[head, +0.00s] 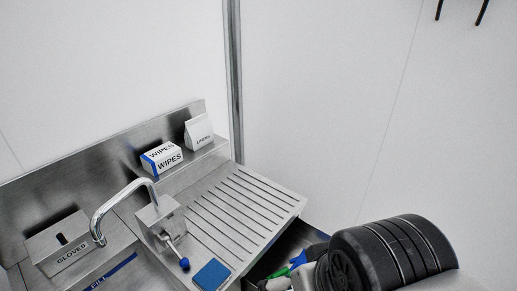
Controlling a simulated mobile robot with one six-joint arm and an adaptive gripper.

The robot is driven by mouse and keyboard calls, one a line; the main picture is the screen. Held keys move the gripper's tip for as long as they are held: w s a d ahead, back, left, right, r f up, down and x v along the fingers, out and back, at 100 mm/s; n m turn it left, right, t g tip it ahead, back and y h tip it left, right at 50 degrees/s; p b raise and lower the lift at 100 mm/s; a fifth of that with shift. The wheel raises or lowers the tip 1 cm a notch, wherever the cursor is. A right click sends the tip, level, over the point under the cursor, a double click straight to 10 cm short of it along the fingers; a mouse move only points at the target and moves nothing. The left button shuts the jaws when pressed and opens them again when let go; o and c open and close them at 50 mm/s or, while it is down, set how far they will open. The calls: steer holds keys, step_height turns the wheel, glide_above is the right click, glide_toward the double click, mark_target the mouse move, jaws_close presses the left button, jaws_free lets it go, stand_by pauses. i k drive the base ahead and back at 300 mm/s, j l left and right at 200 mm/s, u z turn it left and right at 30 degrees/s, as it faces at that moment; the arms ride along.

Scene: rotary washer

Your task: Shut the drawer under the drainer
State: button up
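The ribbed steel drainer (235,205) is at the middle of the head view, right of the tap. Below its right front edge, the drawer (285,247) shows as a dark open space, so it stands open. Blue and green items (299,261) show at the drawer's opening. A large black joint of my arm covers the lower right and hides much of the drawer, including its front and handle. My gripper is not in view.
A tap (122,190) with a blue-tipped lever stands left of the drainer. A blue pad (211,274) lies by the front edge. Plain walls enclose the corner.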

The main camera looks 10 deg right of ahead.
mark_target(299, 235)
steer(key=k+l+z, duration=0.1)
steer(key=l, duration=0.35)
steer(key=l+z, duration=0.1)
steer(key=l, duration=0.35)
steer(key=i+l+u, duration=0.2)
steer(key=i+l, duration=0.15)
steer(key=i, duration=0.05)
